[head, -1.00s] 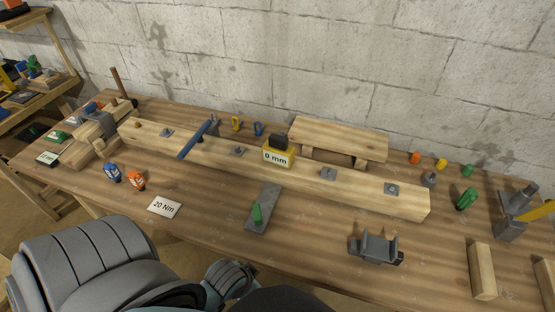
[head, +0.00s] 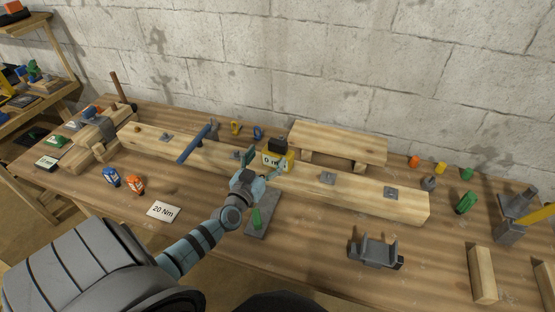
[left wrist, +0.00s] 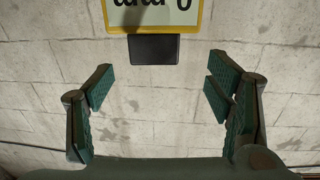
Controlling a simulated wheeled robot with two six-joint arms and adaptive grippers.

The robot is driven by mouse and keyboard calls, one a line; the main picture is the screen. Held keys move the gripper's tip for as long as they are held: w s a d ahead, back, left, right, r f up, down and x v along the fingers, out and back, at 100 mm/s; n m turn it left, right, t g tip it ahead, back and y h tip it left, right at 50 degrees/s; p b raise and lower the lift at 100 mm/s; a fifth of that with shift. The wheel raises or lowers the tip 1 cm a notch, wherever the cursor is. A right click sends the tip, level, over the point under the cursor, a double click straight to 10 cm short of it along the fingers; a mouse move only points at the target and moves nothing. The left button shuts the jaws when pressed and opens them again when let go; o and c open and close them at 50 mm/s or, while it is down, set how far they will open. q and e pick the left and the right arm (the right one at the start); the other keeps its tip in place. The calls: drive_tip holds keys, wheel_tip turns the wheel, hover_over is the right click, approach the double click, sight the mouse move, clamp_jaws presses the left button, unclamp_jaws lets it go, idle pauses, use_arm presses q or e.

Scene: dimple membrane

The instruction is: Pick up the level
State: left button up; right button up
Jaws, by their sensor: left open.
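A yellow block with a white "0 mm" face (head: 284,164) and a black top stands on the long wooden beam; I take it as the level. In the left wrist view the yellow block (left wrist: 197,20) appears upside down at the top, with its black part (left wrist: 154,48) between the lines of the fingers. My left gripper (head: 265,163) is open at the near side of the block and hides part of its face. In the left wrist view the open left gripper (left wrist: 160,88) has nothing between its green pads. My right gripper is not in view.
The wooden beam (head: 375,198) spans the bench with a blue bar (head: 196,145) across it. A wooden stand (head: 335,142) is close behind the block. A grey cradle (head: 376,254) sits front right.

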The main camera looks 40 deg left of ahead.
sight(276, 148)
use_arm(q)
drive_tip(key=shift+b+x, duration=0.3)
drive_tip(key=shift+x, duration=0.9)
drive_tip(key=x, duration=0.1)
drive_tip(key=b+x, duration=0.2)
drive_tip(key=x, duration=0.1)
drive_tip(key=shift+w+d+f, duration=0.15)
drive_tip(key=shift+d+f, duration=0.05)
drive_tip(key=shift+d, duration=0.1)
drive_tip(key=shift+w+r, duration=0.1)
drive_tip(key=shift+w, duration=0.35)
drive_tip(key=shift+s, duration=0.1)
clamp_jaws()
